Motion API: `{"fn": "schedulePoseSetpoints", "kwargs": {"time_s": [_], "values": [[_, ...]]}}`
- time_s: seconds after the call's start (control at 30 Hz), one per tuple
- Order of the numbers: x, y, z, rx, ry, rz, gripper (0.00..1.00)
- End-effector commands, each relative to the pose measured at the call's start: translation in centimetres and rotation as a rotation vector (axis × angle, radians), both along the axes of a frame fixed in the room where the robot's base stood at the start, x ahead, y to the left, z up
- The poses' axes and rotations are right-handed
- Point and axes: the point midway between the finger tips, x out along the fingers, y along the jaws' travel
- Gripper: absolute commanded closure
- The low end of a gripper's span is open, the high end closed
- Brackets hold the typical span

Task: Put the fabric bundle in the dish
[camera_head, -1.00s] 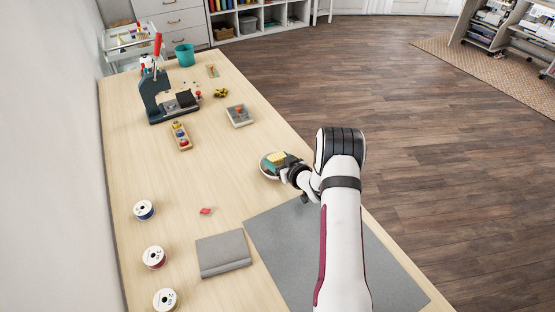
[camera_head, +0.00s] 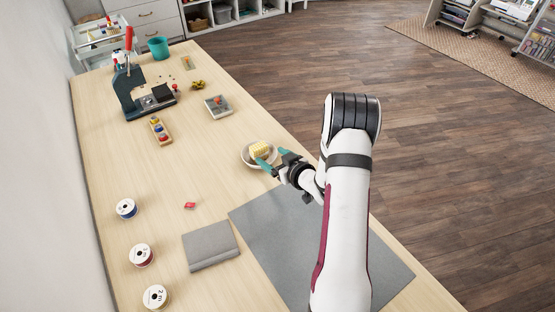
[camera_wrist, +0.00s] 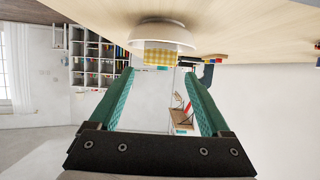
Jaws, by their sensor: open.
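The yellow checked fabric bundle (camera_head: 260,149) sits in the round, pale dish (camera_head: 245,158) near the right edge of the table. In the wrist view the bundle (camera_wrist: 160,54) shows at the front of the dish (camera_wrist: 165,33), with the table at the top of the picture. My gripper (camera_head: 272,160) is just to the right of and nearer than the bundle. Its teal fingers (camera_wrist: 158,78) are spread apart with nothing between them. The bundle appears beyond the fingertips, apart from them. Part of the dish's near side is hidden by a finger in the head view.
A grey mat (camera_head: 290,240) and a folded grey cloth (camera_head: 210,246) lie nearer. Several thread spools (camera_head: 126,208) line the left side, with a small red item (camera_head: 189,206) between. A press (camera_head: 135,95) stands at the back.

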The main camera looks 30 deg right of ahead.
Motion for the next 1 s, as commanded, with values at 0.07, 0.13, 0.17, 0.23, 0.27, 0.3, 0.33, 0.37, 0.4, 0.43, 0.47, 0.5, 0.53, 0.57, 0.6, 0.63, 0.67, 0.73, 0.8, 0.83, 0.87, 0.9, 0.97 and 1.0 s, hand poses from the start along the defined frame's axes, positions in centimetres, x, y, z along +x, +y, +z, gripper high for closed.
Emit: {"fn": "schedulePoseSetpoints", "kwargs": {"time_s": [0.07,0.13,0.17,0.23,0.27,0.3,0.33,0.37,0.4,0.43,0.47,0.5,0.53,0.57,0.6,0.63,0.67,0.73,0.8,0.83,0.87,0.9,0.97,1.0], "values": [[-1.4,-0.1,0.6,0.000,0.000,-0.003,0.19],[-2.3,-0.1,1.0,0.000,0.000,-0.002,0.19],[-2.5,-0.1,1.1,0.000,0.000,-0.001,0.19],[-2.9,0.0,1.2,0.000,0.000,0.000,0.19],[-2.9,0.0,1.2,-0.001,0.000,0.001,0.19],[-3.0,0.0,1.2,-0.001,0.000,0.001,0.19],[-3.0,0.0,1.3,-0.001,0.001,0.000,0.19],[-2.9,0.0,1.4,-0.004,0.008,-0.004,0.19],[-2.7,0.0,1.9,-0.010,0.031,-0.017,0.19],[-2.5,0.1,2.5,-0.017,0.061,-0.035,0.19],[-2.4,0.2,3.3,-0.025,0.101,-0.062,0.19],[-2.5,0.7,4.7,-0.034,0.172,-0.106,0.19],[-2.9,1.3,5.8,-0.038,0.233,-0.146,0.19],[-3.7,2.2,7.0,-0.036,0.300,-0.188,0.19],[-5.4,3.7,8.6,-0.021,0.392,-0.244,0.19],[-7.0,5.1,9.6,-0.003,0.461,-0.280,0.19],[-8.9,6.7,10.5,0.021,0.530,-0.313,0.19],[-14.2,11.1,12.4,0.097,0.691,-0.368,0.19],[-20.0,15.8,13.6,0.188,0.844,-0.389,0.19],[-22.4,17.6,14.1,0.225,0.905,-0.388,0.19],[-24.6,19.3,14.4,0.263,0.963,-0.384,0.19],[-27.3,21.3,14.9,0.305,1.030,-0.373,0.19],[-30.4,23.6,15.4,0.357,1.112,-0.356,0.19],[-31.9,24.7,15.7,0.382,1.151,-0.346,0.19]]}}
